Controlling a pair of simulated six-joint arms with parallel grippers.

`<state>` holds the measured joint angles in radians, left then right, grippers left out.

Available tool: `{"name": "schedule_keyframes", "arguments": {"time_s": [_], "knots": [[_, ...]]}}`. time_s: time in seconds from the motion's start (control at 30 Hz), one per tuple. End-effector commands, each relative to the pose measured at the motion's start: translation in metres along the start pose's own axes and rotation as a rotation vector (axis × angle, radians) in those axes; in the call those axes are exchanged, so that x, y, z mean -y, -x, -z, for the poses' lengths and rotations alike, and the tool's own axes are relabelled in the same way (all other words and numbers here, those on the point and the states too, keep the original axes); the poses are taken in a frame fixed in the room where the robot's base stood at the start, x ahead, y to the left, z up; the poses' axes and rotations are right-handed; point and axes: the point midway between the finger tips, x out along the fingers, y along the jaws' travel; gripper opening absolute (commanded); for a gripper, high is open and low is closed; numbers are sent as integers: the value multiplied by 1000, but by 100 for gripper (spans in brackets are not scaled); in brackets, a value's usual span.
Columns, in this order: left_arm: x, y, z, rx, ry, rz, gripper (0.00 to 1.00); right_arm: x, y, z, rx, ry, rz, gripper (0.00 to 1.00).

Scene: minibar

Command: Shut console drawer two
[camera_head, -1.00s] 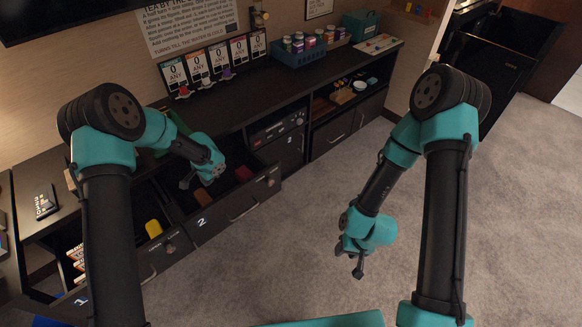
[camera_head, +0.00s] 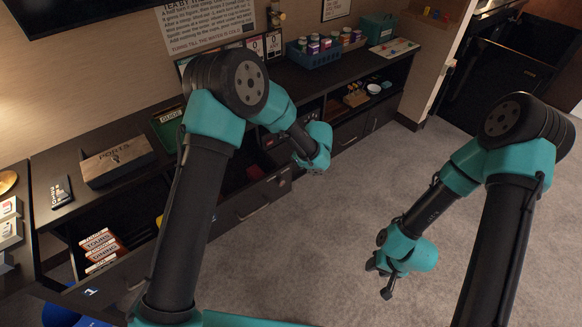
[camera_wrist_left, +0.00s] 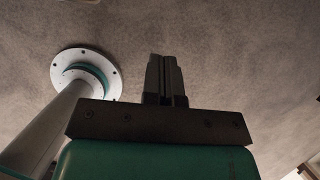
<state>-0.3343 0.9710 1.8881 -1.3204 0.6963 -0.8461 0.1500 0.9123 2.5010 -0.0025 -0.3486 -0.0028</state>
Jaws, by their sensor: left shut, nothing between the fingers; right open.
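Console drawer two (camera_head: 258,202) is pulled open under the dark console; its front stands out toward the room, partly hidden behind my left arm. Dark red items show inside it. My left gripper (camera_head: 316,170) is in front of the console, to the right of the drawer's front edge and apart from it as far as I can see. In the left wrist view its fingers (camera_wrist_left: 166,80) are together and empty, with carpet behind them. My right gripper (camera_head: 380,281) is open and empty over the carpet at the right.
Another drawer (camera_head: 125,272), marked 1, stands open at left, below several stacked labelled boxes (camera_head: 101,249). Carpet in front is clear.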

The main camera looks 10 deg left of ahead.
Motion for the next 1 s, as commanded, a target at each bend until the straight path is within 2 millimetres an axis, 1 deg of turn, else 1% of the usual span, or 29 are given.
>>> {"name": "schedule_keyframes", "arguments": {"time_s": [0.17,0.27,0.47,0.8,0.83,0.9,1.0], "knots": [[0,-6,0,-1,2,-1,0,0,0,0,0,0,0,43],[0,-14,0,-1,2,-1,0,0,0,0,0,0,0,43],[-1,-43,0,-2,4,-3,0,0,0,0,0,0,0,43],[-1,-101,0,-2,4,-2,0,0,0,0,0,0,0,43],[-1,-105,-1,-2,5,-2,0,0,0,0,0,0,0,43],[0,-107,-14,0,7,0,0,0,0,0,0,0,0,43],[0,-111,-26,-1,6,-1,0,0,0,0,0,0,0,43]]}}
